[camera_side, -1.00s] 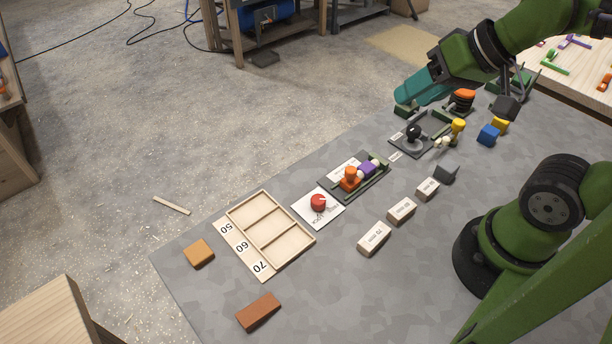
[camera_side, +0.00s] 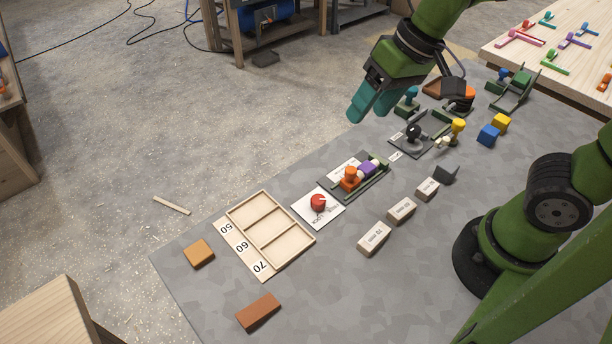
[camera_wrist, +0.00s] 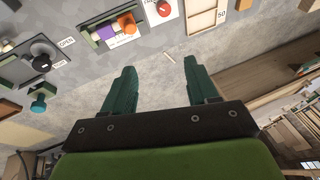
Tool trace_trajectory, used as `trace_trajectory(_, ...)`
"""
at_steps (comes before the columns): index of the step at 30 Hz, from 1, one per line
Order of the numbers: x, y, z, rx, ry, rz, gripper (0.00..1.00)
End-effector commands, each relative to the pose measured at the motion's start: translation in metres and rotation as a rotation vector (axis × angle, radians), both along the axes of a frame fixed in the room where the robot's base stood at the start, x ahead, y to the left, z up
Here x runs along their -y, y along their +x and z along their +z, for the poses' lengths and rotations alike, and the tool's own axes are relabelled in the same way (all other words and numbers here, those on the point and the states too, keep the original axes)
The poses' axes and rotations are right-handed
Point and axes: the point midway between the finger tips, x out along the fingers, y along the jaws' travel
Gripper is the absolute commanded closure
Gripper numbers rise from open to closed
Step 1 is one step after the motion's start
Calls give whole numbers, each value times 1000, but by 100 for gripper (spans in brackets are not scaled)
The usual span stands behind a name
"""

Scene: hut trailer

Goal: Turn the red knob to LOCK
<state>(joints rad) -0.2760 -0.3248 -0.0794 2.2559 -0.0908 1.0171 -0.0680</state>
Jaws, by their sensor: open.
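The red knob (camera_side: 318,202) sits on a white plate (camera_side: 327,219) with printed lettering, including LOCK, on the grey table. In the wrist view the red knob (camera_wrist: 163,8) shows at the top edge, beyond the fingertips. The knob's exact pointer direction is too small to tell. My gripper (camera_side: 364,114) has teal fingers and is in the air at the table's far edge, up and right of the knob and well apart from it. In the wrist view my gripper (camera_wrist: 158,66) is open, with nothing between its fingers.
A divided wooden tray (camera_side: 291,227) is left of the knob plate. A green holder with orange and purple pieces (camera_side: 368,169) is just right of it. A black-knobbed device (camera_side: 413,132) stands farther right. White labelled blocks (camera_side: 374,237) lie in front.

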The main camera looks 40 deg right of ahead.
Motion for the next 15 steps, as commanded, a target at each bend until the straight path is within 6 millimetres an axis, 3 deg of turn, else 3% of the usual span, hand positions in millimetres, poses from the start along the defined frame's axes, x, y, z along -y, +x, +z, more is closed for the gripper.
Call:
trace_trajectory(6,-44,44,-26,-206,-166,287,42)
trace_trajectory(15,-106,86,-67,-450,-441,675,42)
